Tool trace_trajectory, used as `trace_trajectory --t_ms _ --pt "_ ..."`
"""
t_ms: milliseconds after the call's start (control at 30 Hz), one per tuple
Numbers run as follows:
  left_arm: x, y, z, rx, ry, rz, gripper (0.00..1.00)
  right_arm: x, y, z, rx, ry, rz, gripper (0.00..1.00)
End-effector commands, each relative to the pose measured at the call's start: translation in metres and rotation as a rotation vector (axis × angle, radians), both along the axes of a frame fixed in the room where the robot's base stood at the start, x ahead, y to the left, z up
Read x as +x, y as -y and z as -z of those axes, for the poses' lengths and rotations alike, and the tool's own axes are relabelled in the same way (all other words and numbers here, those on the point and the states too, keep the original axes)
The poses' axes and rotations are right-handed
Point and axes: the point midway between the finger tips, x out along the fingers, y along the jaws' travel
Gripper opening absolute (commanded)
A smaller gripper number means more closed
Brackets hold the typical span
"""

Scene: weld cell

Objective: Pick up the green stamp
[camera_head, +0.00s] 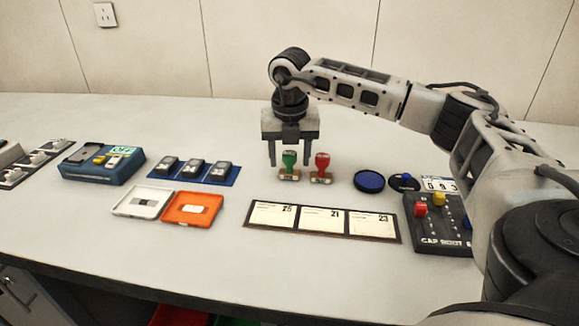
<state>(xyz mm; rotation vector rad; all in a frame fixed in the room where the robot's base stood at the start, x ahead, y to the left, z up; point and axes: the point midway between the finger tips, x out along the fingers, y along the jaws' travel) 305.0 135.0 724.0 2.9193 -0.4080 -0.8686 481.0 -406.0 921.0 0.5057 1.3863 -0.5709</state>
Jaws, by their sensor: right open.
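The green stamp (289,160) stands upright on a small wooden base, near the middle of the white table. My right gripper (288,160) points straight down at it, with its two dark fingers apart. The fingers show to the left and right of the green handle, and the right finger is between the green stamp and the red stamp (321,164). I cannot tell whether the fingers touch the handle. My left gripper is not in view.
A blue ink pad (369,181) lies right of the stamps. A card tray (322,237) is in front, and a button box (437,222) is at the right. Orange (192,209) and white (142,202) cases lie left. The table behind the stamps is clear.

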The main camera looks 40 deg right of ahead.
Motion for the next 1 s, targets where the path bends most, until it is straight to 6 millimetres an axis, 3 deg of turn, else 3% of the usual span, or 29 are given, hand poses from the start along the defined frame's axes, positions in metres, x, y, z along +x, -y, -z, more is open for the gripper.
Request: trace_trajectory --t_ms 133,300,733,933,1000 --pt "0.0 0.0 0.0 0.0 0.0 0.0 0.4 0.0 0.0 0.0 0.0 0.0 0.0 0.5" --pt "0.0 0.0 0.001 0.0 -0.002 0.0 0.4 0.0 0.0 0.0 0.0 0.0 0.0 0.06" --pt "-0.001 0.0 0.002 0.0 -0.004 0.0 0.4 0.001 0.0 -0.007 0.0 0.003 0.0 0.05" --pt "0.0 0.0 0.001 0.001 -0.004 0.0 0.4 0.001 0.0 -0.033 0.001 0.006 0.001 0.05" --pt "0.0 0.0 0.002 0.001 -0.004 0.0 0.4 -0.007 -0.005 -0.044 0.0 0.005 -0.003 0.05"
